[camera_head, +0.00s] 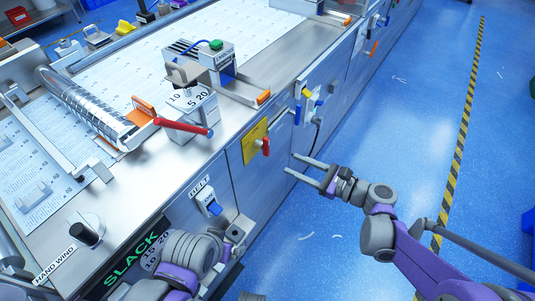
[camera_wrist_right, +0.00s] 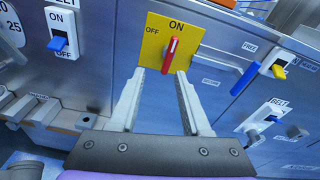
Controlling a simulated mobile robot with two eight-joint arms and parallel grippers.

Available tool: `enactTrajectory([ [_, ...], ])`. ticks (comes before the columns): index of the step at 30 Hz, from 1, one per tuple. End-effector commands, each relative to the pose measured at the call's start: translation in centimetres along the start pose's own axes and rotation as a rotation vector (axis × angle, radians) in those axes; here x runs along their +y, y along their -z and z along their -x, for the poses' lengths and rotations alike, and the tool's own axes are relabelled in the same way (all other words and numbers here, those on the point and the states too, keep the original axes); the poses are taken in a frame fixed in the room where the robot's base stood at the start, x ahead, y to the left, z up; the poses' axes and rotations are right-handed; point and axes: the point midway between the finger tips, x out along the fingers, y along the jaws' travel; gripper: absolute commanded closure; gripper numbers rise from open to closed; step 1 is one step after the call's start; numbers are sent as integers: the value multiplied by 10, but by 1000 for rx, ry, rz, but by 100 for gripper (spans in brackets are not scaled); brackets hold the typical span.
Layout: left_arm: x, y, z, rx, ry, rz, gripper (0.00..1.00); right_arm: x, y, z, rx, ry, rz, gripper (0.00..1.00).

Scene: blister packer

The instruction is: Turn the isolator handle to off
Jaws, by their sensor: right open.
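The isolator is a yellow plate (camera_head: 254,138) on the machine's front panel, with a red handle (camera_head: 265,147). In the right wrist view the plate (camera_wrist_right: 157,38) reads ON at the top and OFF at the left, and the red handle (camera_wrist_right: 170,55) points up at ON. My right gripper (camera_head: 290,163) is open and empty, in front of the panel and apart from the handle. In the right wrist view its fingertips (camera_wrist_right: 160,73) lie left and right of the handle's lower end. My left arm is at the lower left; its fingers cannot be made out.
A blue BELT switch (camera_head: 213,207) sits left of the isolator. A blue lever (camera_head: 297,114) and more switches are to its right. A long red lever (camera_head: 182,127) stands on the machine top above.

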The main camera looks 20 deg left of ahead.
Motion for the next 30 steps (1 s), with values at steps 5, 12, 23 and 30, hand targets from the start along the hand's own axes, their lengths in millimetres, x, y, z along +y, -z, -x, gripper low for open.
enactTrajectory([
  [5, 0, -6, -16, -6, 0, 0, 0, -14, 15, -12, -120, 14, -157, 52],
  [12, 0, -6, -18, -7, 0, 0, 0, -16, 10, -40, -139, 12, -181, 52],
  [23, 0, -8, -23, -8, 0, 0, 0, -18, 2, -103, -136, 14, -178, 52],
  [30, 0, -8, -24, -9, 0, 0, 0, -19, -1, -119, -135, 16, -177, 52],
])
